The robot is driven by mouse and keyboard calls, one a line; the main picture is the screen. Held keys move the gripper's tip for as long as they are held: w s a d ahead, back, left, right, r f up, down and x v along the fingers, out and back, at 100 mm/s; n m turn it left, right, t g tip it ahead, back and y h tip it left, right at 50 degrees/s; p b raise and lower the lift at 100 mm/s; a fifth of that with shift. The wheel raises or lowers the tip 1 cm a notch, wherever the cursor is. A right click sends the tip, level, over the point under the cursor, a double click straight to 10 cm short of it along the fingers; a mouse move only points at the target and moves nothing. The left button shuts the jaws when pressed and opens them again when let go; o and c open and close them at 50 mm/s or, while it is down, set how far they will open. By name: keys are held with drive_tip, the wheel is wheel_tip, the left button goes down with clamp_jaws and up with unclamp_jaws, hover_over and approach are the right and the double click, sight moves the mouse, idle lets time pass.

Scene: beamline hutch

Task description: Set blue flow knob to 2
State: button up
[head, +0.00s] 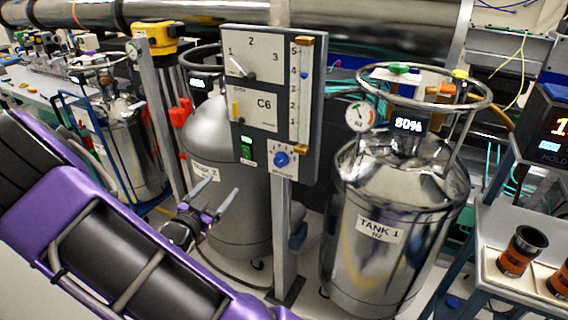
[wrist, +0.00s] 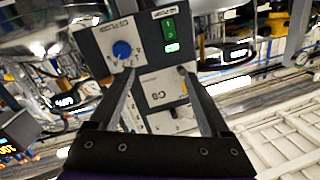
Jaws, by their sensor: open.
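The blue flow knob (head: 281,158) sits on a small white scale plate at the bottom right of the grey control panel (head: 316,85). Its scale marks are too small to read, and I cannot tell its setting. In the wrist view the panel appears upside down, with the blue knob (wrist: 122,49) at upper left, near the tip of the left finger. My gripper (head: 225,189) is open and empty, left of the panel post and below the knob's height. In the wrist view its two fingers (wrist: 157,72) point toward the panel, apart from the knob.
The panel also carries a 1-2-3 dial (head: 250,50), a green switch (head: 246,149), a C6 label and a vertical flow tube (head: 302,95). Steel Tank 1 (head: 370,180) stands right of the post, Tank 2 (head: 215,140) behind left. A cart (head: 535,215) stands far right.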

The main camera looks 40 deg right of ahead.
sight(279, 161)
drive_tip(key=s+d+f+m+g+h, duration=0.1)
drive_tip(key=s+d+g+h, duration=0.1)
drive_tip(key=s+d, duration=0.3)
drive_tip(key=x, duration=1.5)
drive_tip(key=shift+d+f, duration=0.25)
drive_tip(key=shift+d, duration=0.05)
clamp_jaws()
